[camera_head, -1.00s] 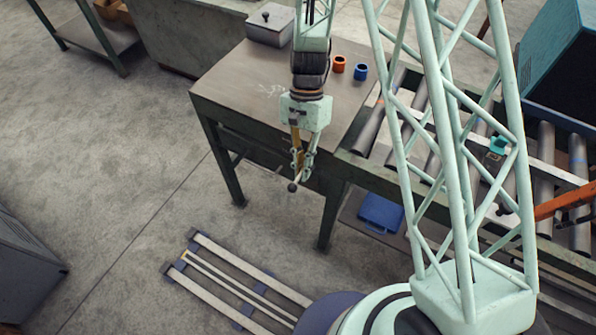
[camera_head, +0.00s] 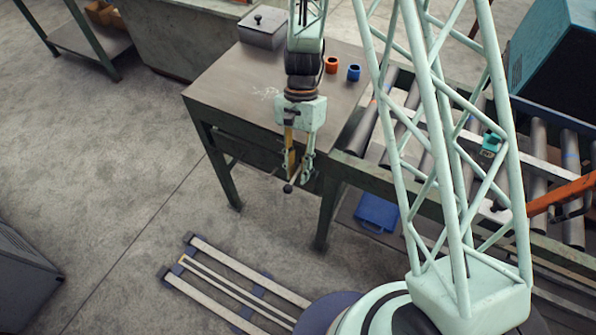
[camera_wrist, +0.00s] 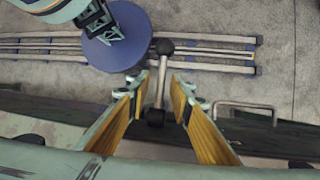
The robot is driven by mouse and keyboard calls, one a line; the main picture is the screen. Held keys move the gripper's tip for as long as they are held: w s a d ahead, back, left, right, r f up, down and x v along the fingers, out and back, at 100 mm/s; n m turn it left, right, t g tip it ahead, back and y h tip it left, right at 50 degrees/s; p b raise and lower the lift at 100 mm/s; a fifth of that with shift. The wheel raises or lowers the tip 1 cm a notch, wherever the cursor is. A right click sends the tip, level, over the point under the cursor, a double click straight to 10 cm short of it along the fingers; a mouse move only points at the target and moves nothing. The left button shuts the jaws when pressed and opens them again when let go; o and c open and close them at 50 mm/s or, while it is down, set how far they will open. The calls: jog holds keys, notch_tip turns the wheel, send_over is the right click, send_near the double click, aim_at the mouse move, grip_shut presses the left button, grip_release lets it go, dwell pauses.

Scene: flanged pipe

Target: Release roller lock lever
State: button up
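The roller lock lever (camera_wrist: 161,75) is a thin metal rod with a round black knob (camera_wrist: 165,46) and a dark pivot end (camera_wrist: 155,117). In the head view its knob (camera_head: 288,188) shows just below my fingers at the table's front edge. My gripper (camera_wrist: 162,86) is open, with yellow-sided fingers on either side of the rod. Gaps show between the rod and both fingertips in the wrist view. In the head view my gripper (camera_head: 298,174) points down in front of the table edge. Most of the rod is hard to make out there.
The steel table (camera_head: 225,90) carries a lidded metal box (camera_head: 262,27), an orange cup (camera_head: 331,64) and a blue cup (camera_head: 353,72). The roller conveyor (camera_head: 540,160) joins its right side. A blue case (camera_head: 377,212) sits below.

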jog(key=shift+r, duration=0.1)
jog(key=shift+v, duration=5.85)
jog(key=shift+c, duration=0.7)
